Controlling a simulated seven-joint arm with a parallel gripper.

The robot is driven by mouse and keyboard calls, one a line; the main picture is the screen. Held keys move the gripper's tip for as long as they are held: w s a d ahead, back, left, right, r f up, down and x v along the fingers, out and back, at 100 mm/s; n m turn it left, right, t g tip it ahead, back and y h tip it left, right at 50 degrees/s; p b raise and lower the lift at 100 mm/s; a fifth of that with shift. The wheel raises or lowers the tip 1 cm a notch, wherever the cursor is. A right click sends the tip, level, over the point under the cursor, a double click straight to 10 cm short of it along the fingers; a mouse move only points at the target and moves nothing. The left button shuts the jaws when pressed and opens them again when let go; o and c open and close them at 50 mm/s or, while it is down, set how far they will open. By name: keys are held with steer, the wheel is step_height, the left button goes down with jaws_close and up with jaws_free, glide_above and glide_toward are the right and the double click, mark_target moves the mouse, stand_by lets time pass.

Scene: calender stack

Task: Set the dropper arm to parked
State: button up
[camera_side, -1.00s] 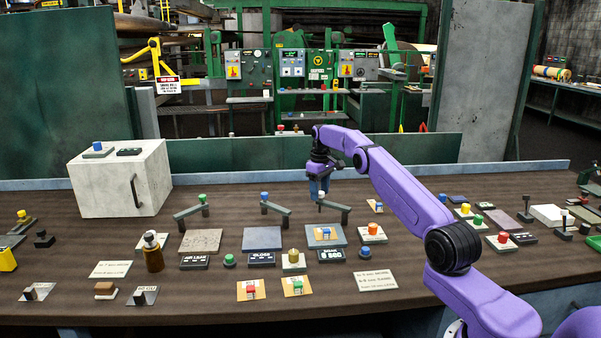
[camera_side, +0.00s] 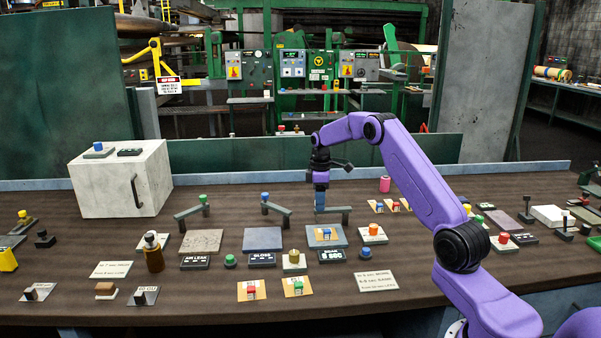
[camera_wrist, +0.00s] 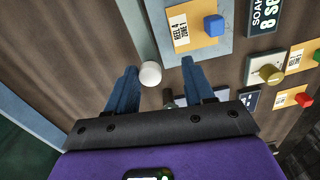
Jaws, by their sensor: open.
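A grey swing arm (camera_side: 336,210) stands behind the pad beside the SOAK 8 SEC display (camera_side: 332,255). Its white knob (camera_wrist: 150,73) shows in the wrist view, and the grey bar (camera_wrist: 153,35) runs up from it. My gripper (camera_side: 320,205) is over the arm's left end and hides the knob in the side view. In the wrist view my gripper (camera_wrist: 159,70) is open, with its blue fingers on either side of the knob. I cannot tell whether they touch it. Two similar arms have a blue knob (camera_side: 265,195) and a green knob (camera_side: 203,198). No label reads "dropper".
A blue-grey pad (camera_side: 340,240) with a tan card and blue block lies in front of the arm. A brown bottle (camera_side: 154,253) stands at left. A pale cabinet (camera_side: 90,185) is at the back left. Displays, buttons and cards crowd the front.

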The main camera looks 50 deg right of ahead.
steer(key=s+n, duration=0.1)
steer(key=s+a+n, duration=0.1)
steer(key=n, duration=0.1)
steer(key=shift+s+a+n, duration=0.15)
steer(key=shift+s+n, duration=0.15)
steer(key=shift+s, duration=0.05)
steer(key=shift+s+a+n, duration=0.2)
steer(key=shift+s+n, duration=0.55)
steer(key=shift+n, duration=0.15)
step_height(320, 180, up, 17)
steer(key=s+a, duration=0.3)
steer(key=a, duration=1.3)
steer(key=shift+a, duration=0.35)
steer(key=shift+r, duration=0.1)
